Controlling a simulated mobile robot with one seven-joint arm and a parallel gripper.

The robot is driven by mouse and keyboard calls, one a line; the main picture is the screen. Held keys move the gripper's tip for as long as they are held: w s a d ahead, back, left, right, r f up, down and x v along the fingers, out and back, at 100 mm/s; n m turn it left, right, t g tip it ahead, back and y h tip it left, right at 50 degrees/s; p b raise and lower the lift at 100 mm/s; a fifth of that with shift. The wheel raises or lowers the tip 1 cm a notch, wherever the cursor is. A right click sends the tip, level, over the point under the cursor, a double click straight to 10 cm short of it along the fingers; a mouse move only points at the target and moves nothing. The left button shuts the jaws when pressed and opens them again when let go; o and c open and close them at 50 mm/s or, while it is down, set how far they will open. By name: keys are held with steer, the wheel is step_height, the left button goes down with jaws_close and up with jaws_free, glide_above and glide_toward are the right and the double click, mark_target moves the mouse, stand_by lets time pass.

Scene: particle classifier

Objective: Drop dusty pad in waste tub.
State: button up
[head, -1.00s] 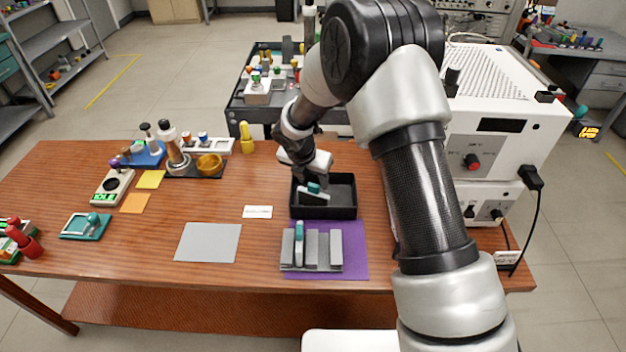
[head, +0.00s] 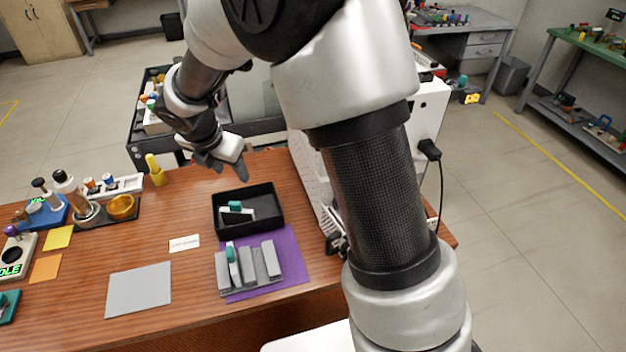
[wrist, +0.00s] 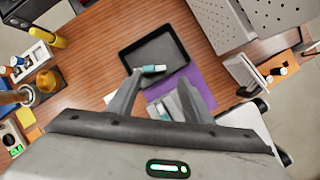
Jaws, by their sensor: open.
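The black waste tub (head: 273,188) stands on the wooden table behind the purple mat. The dusty pad (head: 237,216), a pale block with a teal handle (head: 235,206), lies inside the tub toward its left side. My gripper (head: 228,174) is open and empty above and behind the tub, apart from the pad. In the wrist view the fingers (wrist: 162,78) are spread, with the teal handle (wrist: 153,69) and the tub (wrist: 183,45) visible beyond them. The pad's underside is hidden.
A grey slotted rack (head: 247,268) on the purple mat (head: 291,247) holds another teal-handled pad (head: 231,253). A grey sheet (head: 139,289) and white label (head: 184,243) lie to the left. A white machine (head: 428,108) stands at the right. A yellow bottle (head: 155,172) stands at the back edge.

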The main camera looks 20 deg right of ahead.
steer(key=s+d+r+m, duration=1.2)
steer(key=s+r+m, duration=0.2)
steer(key=m, duration=0.1)
steer(key=s+d+r+m+t+y, duration=0.1)
steer(key=s+d+r+m, duration=0.1)
steer(key=s+m, duration=1.1)
steer(key=shift+d+r+y, duration=0.2)
steer(key=shift+d+y, duration=0.05)
steer(key=shift+y, duration=0.15)
